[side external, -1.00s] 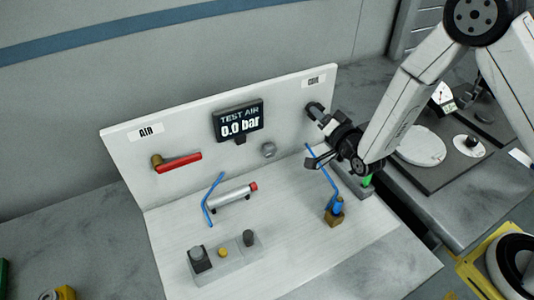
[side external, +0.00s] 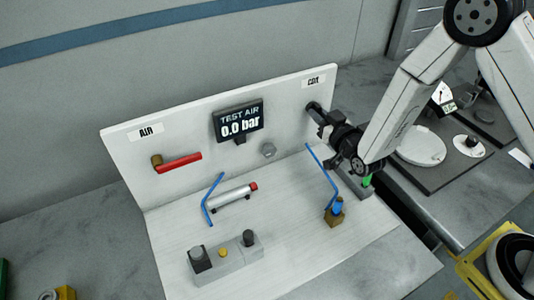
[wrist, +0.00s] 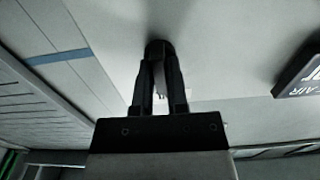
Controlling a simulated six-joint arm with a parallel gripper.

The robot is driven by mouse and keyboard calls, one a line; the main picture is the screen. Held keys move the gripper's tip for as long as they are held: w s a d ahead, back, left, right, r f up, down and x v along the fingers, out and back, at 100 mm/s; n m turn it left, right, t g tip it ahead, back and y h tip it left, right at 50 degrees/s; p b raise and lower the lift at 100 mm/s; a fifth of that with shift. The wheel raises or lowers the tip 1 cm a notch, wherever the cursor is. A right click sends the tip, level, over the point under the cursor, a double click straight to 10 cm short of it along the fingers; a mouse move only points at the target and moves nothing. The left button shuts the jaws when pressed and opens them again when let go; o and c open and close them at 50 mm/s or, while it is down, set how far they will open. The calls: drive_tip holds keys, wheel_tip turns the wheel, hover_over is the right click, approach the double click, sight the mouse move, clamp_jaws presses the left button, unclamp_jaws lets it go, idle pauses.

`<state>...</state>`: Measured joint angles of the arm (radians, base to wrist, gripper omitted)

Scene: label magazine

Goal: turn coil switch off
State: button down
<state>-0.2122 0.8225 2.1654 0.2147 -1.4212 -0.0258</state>
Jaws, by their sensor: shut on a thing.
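The coil switch (side external: 313,107) is a dark knob on the upright white panel, below the small label at upper right. My gripper (side external: 322,118) reaches it from the lower right and is shut on it. In the wrist view, both fingers of my gripper (wrist: 158,68) close around the dark switch (wrist: 158,46) against the pale panel. The fingers hide much of the switch, and I cannot read its position. The display (side external: 239,120) on the panel reads "TEST AIR 0.0 bar".
A red-handled air valve (side external: 180,163) is at the panel's left. Blue tubes, a silver cylinder (side external: 231,197) and a grey button block (side external: 226,262) are on the white base.

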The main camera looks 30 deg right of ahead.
idle(0.4)
drive_tip(key=c, duration=0.6)
unclamp_jaws()
drive_tip(key=shift+c, duration=0.2)
drive_tip(key=shift+s, duration=0.1)
drive_tip(key=s, duration=0.7)
drive_tip(key=shift+s, duration=0.35)
drive_tip(key=shift+w, duration=0.1)
drive_tip(key=s+d+g, duration=0.3)
drive_tip(key=s+g, duration=0.4)
drive_tip(key=s+d+r+g, duration=0.1)
drive_tip(key=s+d+g, duration=0.3)
drive_tip(key=s+g, duration=0.3)
drive_tip(key=shift+s+r+g, duration=0.15)
drive_tip(key=shift+s+g, duration=0.05)
drive_tip(key=shift+g, duration=0.5)
